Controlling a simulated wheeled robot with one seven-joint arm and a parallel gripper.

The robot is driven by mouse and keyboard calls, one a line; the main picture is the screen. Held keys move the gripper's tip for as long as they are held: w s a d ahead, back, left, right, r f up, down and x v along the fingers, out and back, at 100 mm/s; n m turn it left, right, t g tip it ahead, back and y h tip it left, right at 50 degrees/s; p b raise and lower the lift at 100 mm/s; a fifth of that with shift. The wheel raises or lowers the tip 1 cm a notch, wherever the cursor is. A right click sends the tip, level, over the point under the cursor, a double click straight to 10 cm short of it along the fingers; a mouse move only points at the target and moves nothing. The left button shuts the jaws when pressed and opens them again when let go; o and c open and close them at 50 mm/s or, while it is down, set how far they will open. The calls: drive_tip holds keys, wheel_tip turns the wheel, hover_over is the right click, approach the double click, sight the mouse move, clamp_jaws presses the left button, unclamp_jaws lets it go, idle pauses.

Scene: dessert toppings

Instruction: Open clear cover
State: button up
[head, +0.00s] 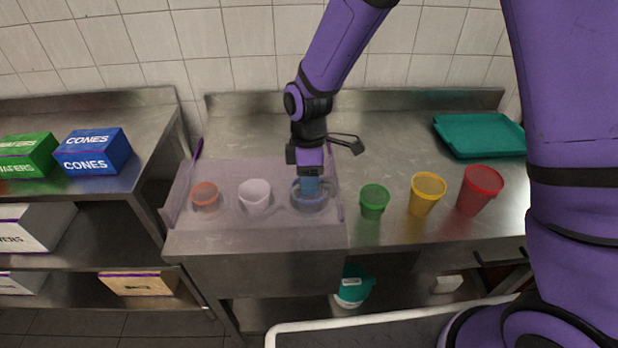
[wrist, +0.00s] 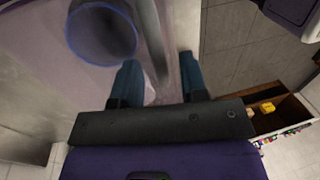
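The clear cover (head: 230,228) is a see-through box with purple side edges, standing shut on the counter. Through it show an orange-brown tub (head: 205,196), a white tub (head: 255,195) and a blue-rimmed tub (head: 309,203). My gripper (head: 311,187) is at the right part of the cover, in line with the blue-rimmed tub. In the wrist view, the teal fingers of my gripper (wrist: 160,84) are apart. A pale strip runs between them; I cannot tell whether it is the cover's edge or whether they touch it. The blue-rimmed tub (wrist: 103,32) is at upper left.
Green (head: 373,201), yellow (head: 426,194) and red (head: 479,191) cups stand right of the cover. A teal tray (head: 480,136) lies at the back right. Blue (head: 94,153) and green (head: 27,155) boxes stand on the left counter.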

clamp_jaws()
drive_tip(key=w, duration=1.6)
drive_tip(key=shift+w+d, duration=0.3)
drive_tip(key=shift+w, duration=0.1)
unclamp_jaws()
wheel_tip(320, 180, up, 11)
drive_tip(key=w, duration=0.2)
drive_tip(key=shift+f, duration=0.15)
